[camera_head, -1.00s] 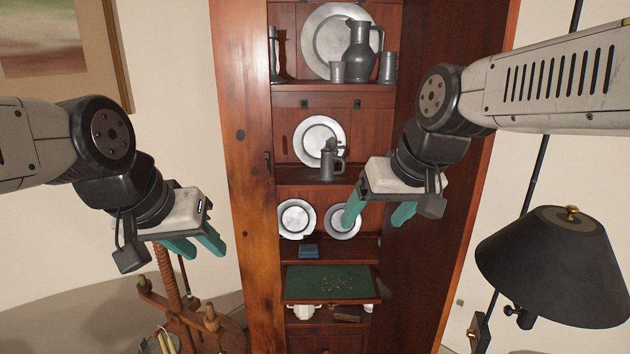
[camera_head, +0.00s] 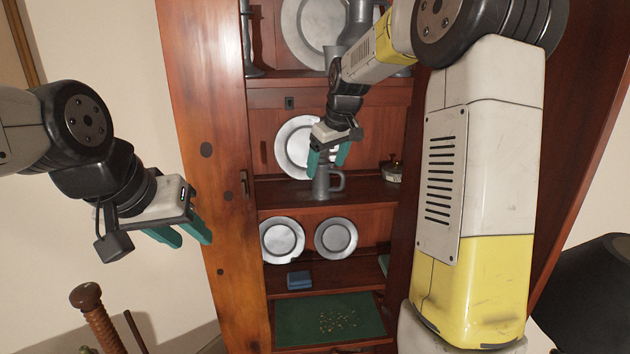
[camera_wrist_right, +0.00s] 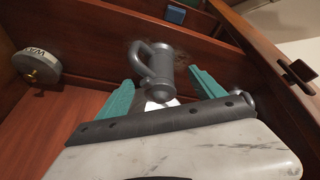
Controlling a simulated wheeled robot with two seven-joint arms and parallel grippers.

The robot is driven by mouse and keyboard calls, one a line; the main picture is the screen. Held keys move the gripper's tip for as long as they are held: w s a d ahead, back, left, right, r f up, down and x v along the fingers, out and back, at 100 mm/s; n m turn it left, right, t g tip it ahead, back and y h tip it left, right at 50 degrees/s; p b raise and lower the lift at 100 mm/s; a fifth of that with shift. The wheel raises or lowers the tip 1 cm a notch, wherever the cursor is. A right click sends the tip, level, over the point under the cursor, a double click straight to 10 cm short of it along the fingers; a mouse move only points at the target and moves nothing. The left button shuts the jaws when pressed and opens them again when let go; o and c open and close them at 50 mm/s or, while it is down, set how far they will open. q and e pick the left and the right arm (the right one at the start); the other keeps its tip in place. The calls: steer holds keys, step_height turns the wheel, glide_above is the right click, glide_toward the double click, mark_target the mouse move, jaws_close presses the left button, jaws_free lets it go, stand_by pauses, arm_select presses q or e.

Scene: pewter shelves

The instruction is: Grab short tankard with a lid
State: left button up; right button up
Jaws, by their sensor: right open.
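The short grey tankard (camera_head: 326,186) stands upright on the middle shelf, its handle to the right. Its top is hidden behind my right gripper (camera_head: 328,160) in the head view. In the right wrist view the tankard (camera_wrist_right: 156,72) with its lid shows between and beyond the two teal fingers of the right gripper (camera_wrist_right: 163,90). The right gripper is open, and I cannot tell whether its fingers touch the tankard. My left gripper (camera_head: 180,237) is open and empty, outside the cabinet at the left.
A pewter plate (camera_head: 294,146) leans behind the tankard. A round tin (camera_head: 393,173), also in the wrist view (camera_wrist_right: 38,64), sits at the shelf's right. The middle shelf (camera_head: 285,196) is otherwise mostly clear. Smaller plates (camera_head: 282,240) and a blue box (camera_head: 299,280) are below.

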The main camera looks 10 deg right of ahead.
mark_target(323, 177)
steer(key=x, duration=0.5)
steer(key=shift+f, duration=0.3)
steer(key=shift+r, duration=0.1)
jaws_close()
